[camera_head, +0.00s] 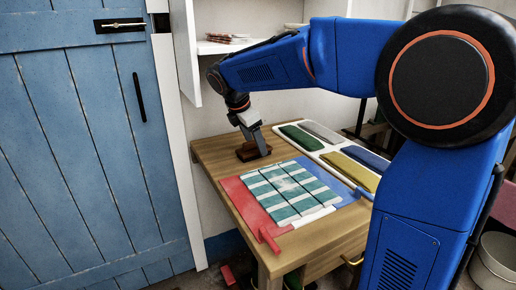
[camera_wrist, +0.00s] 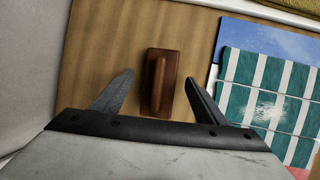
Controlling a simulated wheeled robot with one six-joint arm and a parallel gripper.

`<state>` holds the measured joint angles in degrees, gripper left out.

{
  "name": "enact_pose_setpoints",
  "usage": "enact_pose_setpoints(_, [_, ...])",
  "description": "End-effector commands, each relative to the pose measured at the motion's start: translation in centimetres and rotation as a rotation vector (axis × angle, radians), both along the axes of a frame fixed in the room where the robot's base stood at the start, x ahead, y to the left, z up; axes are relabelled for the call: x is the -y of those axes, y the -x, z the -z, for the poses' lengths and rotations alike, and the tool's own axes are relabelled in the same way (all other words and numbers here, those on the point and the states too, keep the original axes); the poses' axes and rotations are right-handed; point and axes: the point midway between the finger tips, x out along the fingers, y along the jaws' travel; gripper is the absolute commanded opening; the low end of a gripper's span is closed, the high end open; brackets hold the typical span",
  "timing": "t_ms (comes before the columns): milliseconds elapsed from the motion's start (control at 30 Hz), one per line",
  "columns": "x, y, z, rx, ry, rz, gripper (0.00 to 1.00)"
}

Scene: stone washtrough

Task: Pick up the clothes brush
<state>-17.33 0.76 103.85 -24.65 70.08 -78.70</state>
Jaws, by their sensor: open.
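The clothes brush (camera_wrist: 161,82) is a brown block with a raised ridge along its top. It lies on the wooden table, and in the wrist view it sits between and a little beyond my two fingers. In the head view the brush (camera_head: 247,153) shows near the table's back left corner, partly behind my gripper (camera_head: 262,143). In the wrist view my gripper (camera_wrist: 158,92) is open, with one finger on each side of the brush.
A teal-and-white striped cloth (camera_head: 290,190) lies on a red and blue board (camera_head: 243,200) right of the brush. A white tray (camera_head: 318,150) with several coloured pads stands behind it. A white wall (camera_wrist: 28,70) borders the table's left side.

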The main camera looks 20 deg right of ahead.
Motion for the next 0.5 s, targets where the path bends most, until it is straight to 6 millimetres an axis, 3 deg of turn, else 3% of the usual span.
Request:
enact_pose_setpoints(100, [0.46, -0.05, 0.97, -0.001, 0.001, -0.003, 0.67])
enact_pose_setpoints(333, [0.50, -0.08, 1.09, 0.000, 0.001, -0.004, 0.64])
enact_pose_setpoints(500, [0.49, -0.09, 1.09, 0.000, 0.001, -0.004, 0.23])
